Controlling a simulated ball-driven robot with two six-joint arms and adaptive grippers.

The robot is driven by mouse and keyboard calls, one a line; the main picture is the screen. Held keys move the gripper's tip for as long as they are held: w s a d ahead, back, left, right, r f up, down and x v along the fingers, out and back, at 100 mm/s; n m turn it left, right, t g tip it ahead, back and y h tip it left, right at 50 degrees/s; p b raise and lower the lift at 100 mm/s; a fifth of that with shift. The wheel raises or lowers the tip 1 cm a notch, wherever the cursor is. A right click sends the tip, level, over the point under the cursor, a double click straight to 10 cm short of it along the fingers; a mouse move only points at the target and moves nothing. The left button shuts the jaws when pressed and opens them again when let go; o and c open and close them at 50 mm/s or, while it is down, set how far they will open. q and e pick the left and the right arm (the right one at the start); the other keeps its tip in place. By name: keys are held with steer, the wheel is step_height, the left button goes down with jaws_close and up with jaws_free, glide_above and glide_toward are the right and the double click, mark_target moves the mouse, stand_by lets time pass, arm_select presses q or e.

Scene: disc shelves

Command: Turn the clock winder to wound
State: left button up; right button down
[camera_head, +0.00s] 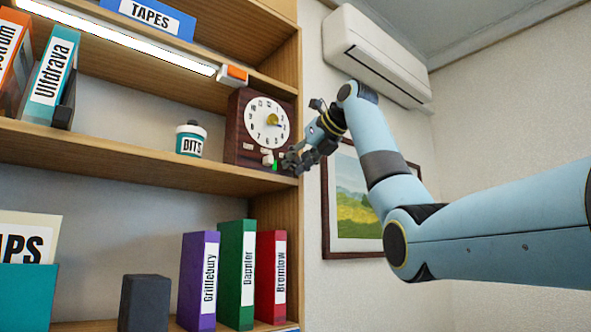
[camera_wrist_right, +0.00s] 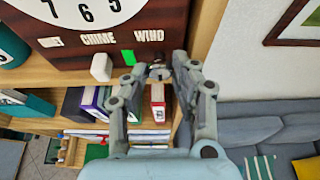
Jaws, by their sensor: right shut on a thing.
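The dark red-brown clock (camera_head: 235,125) stands on the middle shelf at its right end, with a white dial and a gold centre. In the right wrist view, the lower front of the clock (camera_wrist_right: 75,52) bears the labels CHIME and WIND. The winder (camera_wrist_right: 159,71) is a small dark-grey part below WIND, mostly hidden between my fingertips. A green mark (camera_wrist_right: 128,57) shows just left of it. My right gripper (camera_head: 288,163) is shut on the winder at the clock's lower right; its fingers also show in the right wrist view (camera_wrist_right: 160,75). My left gripper is out of view.
A white knob (camera_wrist_right: 101,67) sits under CHIME, close to my left finger. A DITS jar (camera_head: 190,141) stands left of the clock. Binders (camera_head: 236,275) stand on the shelf below. A framed picture (camera_head: 355,205) hangs on the right wall.

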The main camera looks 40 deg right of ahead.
mark_target(286, 137)
steer(key=shift+f, duration=0.2)
steer(key=c, duration=1.4)
jaws_free()
steer(key=shift+o, duration=0.2)
steer(key=shift+r, duration=0.25)
step_height(286, 137, up, 10)
steer(key=shift+f, duration=0.2)
steer(key=shift+f, duration=0.1)
